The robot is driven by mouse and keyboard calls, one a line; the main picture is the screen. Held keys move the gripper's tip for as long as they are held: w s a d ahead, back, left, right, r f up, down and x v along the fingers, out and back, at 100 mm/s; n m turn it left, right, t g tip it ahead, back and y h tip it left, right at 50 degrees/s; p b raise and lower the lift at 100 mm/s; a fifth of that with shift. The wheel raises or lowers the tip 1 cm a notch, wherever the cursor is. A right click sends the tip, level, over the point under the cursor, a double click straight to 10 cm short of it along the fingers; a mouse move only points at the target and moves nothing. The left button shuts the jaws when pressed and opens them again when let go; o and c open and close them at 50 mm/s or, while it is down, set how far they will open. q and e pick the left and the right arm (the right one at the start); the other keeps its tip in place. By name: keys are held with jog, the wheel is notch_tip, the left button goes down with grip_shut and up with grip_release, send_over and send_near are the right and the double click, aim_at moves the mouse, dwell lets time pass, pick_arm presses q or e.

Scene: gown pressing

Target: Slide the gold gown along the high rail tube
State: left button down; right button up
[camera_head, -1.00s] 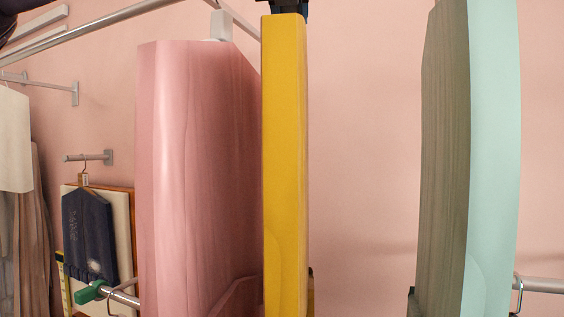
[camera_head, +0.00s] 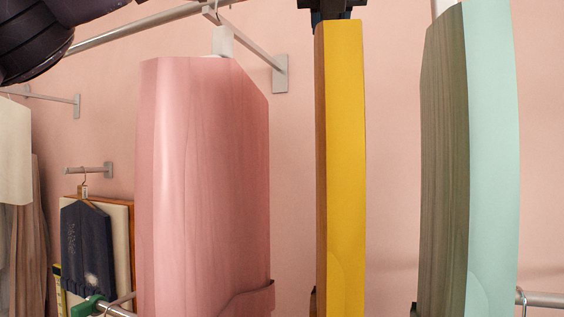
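The gold gown (camera_head: 345,160) hangs upright as a narrow slab, a yellow face with a brown side, in the middle of the head view. A dark gripper (camera_head: 332,12), which I take to be my left one, is at its top edge, cut off by the frame's top. It appears closed on the gown's top; the fingertips and hanger hook are not clearly seen. A dark link of my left arm shows at upper left. The high rail tube (camera_head: 135,27) runs from left up to the top edge; its part above the gold gown is out of view. My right gripper is not in view.
A pink gown (camera_head: 205,180) hangs left of the gold one, with a gap between. A grey-brown and mint gown (camera_head: 493,160) hangs to the right, also apart. A wall bracket (camera_head: 280,74) shows behind. A lower rail (camera_head: 545,299) is at bottom right.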

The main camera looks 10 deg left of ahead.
pick_arm(q)
jog(key=shift+f, duration=0.2)
dwell(0.6)
jog(key=c, duration=0.7)
grip_release()
jog(key=shift+s, duration=0.15)
jog(key=shift+v, duration=1.4)
